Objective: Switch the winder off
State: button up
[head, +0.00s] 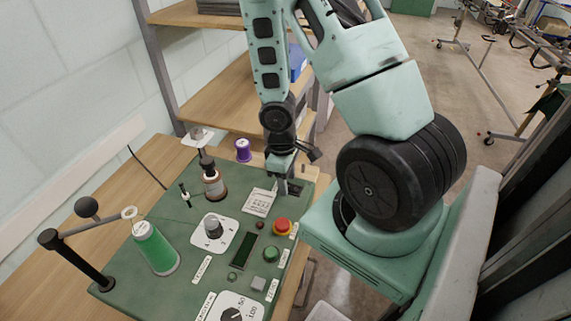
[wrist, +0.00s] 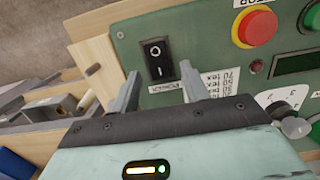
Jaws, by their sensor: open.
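The winder is a green panel (head: 200,260) on a wooden table, also filling much of the wrist view (wrist: 205,50). Its black power rocker switch (wrist: 158,60), marked O and I, lies just beyond my fingertips in the wrist view; which side is pressed I cannot tell. A label reading POWER sits below it, partly behind my fingers. My gripper (wrist: 161,80) is open and empty, one finger on each side of the switch's lower end in the picture. In the head view, my gripper (head: 282,188) is at the panel's far right corner. Contact with the switch cannot be told.
A red stop button (head: 283,227) on a yellow base, a green button (head: 271,254) and a dark display (head: 244,251) lie nearer on the panel.

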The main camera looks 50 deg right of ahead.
notch_tip(320, 180, up, 17)
jog(key=w+p, duration=0.1)
jog(key=p, duration=0.5)
jog(key=shift+w+a, duration=0.25)
jog(key=shift+a, duration=0.05)
jog(key=s+a+n+t+b, duration=0.15)
jog(key=a+b, duration=0.55)
jog(key=a, duration=0.9)
jog(key=s+a+n+y+b, duration=0.1)
jog(key=s+a+b, duration=0.3)
jog(key=s+a, duration=0.4)
jog(key=a+n, duration=0.1)
jog(key=a, duration=0.2)
jog(key=shift+s+a+f+b, duration=0.15)
jog(key=shift+a+f+b, duration=0.1)
jog(key=shift+b, duration=0.1)
